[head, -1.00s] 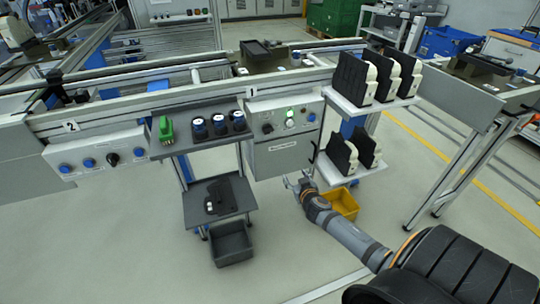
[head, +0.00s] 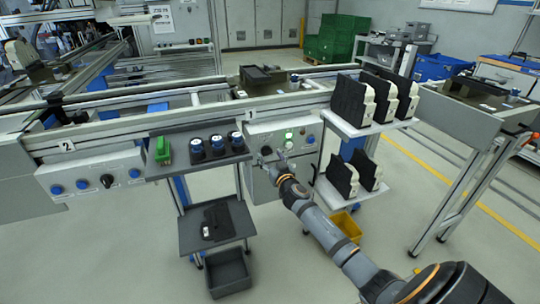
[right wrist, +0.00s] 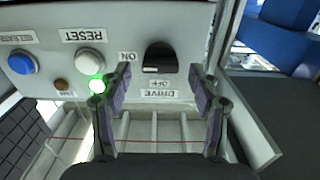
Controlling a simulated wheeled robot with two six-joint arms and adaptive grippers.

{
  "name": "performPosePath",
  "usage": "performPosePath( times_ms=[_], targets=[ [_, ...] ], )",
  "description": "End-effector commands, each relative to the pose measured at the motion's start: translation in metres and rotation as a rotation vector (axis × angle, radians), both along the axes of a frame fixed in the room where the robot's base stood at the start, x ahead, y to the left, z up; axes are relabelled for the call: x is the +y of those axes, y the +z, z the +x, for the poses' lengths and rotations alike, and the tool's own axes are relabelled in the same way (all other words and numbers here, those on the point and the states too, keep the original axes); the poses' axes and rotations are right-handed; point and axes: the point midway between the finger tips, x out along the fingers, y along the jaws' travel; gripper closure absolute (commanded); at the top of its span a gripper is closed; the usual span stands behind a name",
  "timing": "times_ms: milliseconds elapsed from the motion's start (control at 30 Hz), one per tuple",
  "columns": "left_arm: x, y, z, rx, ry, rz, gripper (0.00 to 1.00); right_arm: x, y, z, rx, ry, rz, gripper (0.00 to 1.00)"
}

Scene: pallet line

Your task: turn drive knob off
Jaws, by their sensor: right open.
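The drive knob (right wrist: 160,56) is a black rotary knob on a light grey control panel (right wrist: 185,20). The panel appears upside down in the right wrist view, with the DRIVE, ON and OFF labels around the knob. I cannot tell for certain which label the knob points at. My right gripper (right wrist: 160,74) is open and empty, its fingers to either side of the knob in that view, apparently short of it. In the head view my right gripper (head: 273,158) is in front of the panel's lower left part (head: 305,127). My left gripper is not in view.
A lit green lamp (right wrist: 97,86), a white RESET button (right wrist: 89,60) and a blue button (right wrist: 22,63) share the panel. A shelf with dark round-topped items (head: 218,145) stands left of the gripper; a rack with black-and-white parts (head: 343,178) stands right.

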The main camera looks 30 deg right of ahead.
Motion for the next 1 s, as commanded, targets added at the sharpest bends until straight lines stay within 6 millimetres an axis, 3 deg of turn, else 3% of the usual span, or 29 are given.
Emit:
performPosePath(
  times_ms=[333,733,1000],
  targets=[
    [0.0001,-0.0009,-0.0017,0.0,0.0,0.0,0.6,-0.0013,-0.0007,0.0063,0.001,0.001,0.0,0.38],
    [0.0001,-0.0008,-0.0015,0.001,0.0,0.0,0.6,-0.0014,-0.0007,0.0061,0.001,0.0,0.0,0.92],
    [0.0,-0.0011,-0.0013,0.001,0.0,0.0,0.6,-0.0011,-0.0008,0.006,0.008,0.001,-0.028,0.92]
  ],
)
